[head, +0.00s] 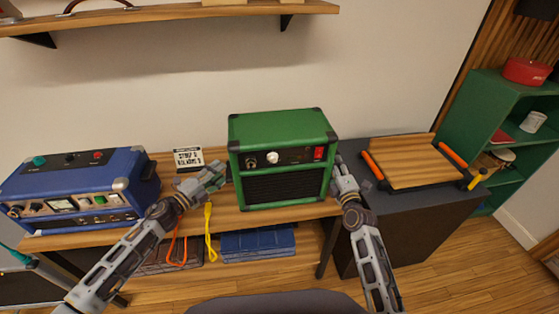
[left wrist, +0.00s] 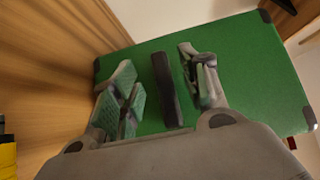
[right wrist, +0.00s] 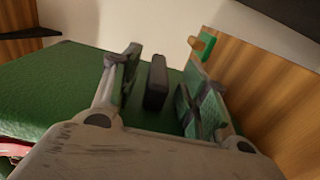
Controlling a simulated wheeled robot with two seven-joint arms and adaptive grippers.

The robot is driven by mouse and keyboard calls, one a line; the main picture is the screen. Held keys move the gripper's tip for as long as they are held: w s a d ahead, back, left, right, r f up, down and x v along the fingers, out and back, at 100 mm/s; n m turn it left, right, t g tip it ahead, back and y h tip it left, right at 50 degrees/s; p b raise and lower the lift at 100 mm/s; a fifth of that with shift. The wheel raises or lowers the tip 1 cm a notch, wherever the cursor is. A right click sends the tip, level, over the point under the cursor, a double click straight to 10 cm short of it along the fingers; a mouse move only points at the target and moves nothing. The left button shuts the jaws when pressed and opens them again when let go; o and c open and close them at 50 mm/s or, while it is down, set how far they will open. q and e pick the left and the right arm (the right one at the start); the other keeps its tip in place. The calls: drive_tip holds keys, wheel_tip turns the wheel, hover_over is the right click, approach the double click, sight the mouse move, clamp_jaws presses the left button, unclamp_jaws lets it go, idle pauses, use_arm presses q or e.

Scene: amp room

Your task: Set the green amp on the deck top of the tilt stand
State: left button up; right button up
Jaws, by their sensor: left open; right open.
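The green amp (head: 280,130) stands upright on the wooden bench, with black corners, a front grille and a red switch. My left gripper (head: 217,176) is open at its left side; in the left wrist view a black side handle (left wrist: 165,90) shows between the open fingers (left wrist: 160,92). My right gripper (head: 343,178) is open at its right side; in the right wrist view the other black handle (right wrist: 155,83) shows between the open fingers (right wrist: 155,90). Neither gripper is closed on a handle. The tilt stand's wooden deck top (head: 408,160) with orange side bars is empty, to the right.
A blue amp (head: 75,195) stands at the left of the bench (head: 245,218), with a small sign (head: 188,158) behind. A dark cabinet (head: 400,225) carries the deck. A wall shelf (head: 170,14) hangs above. A green shelf unit (head: 485,105) stands at the far right.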

use_arm(q)
drive_tip(key=shift+x, duration=1.4)
use_arm(e)
drive_tip(key=shift+w+a, duration=0.15)
drive_tip(key=shift+w, duration=1.25)
use_arm(q)
drive_tip(key=shift+c, duration=0.3)
use_arm(e)
drive_tip(key=shift+c, duration=0.3)
use_arm(q)
clamp_jaws()
use_arm(e)
clamp_jaws()
use_arm(q)
drive_tip(key=shift+w+r, duration=0.1)
drive_tip(key=shift+r, duration=0.15)
use_arm(e)
drive_tip(key=shift+r, duration=0.2)
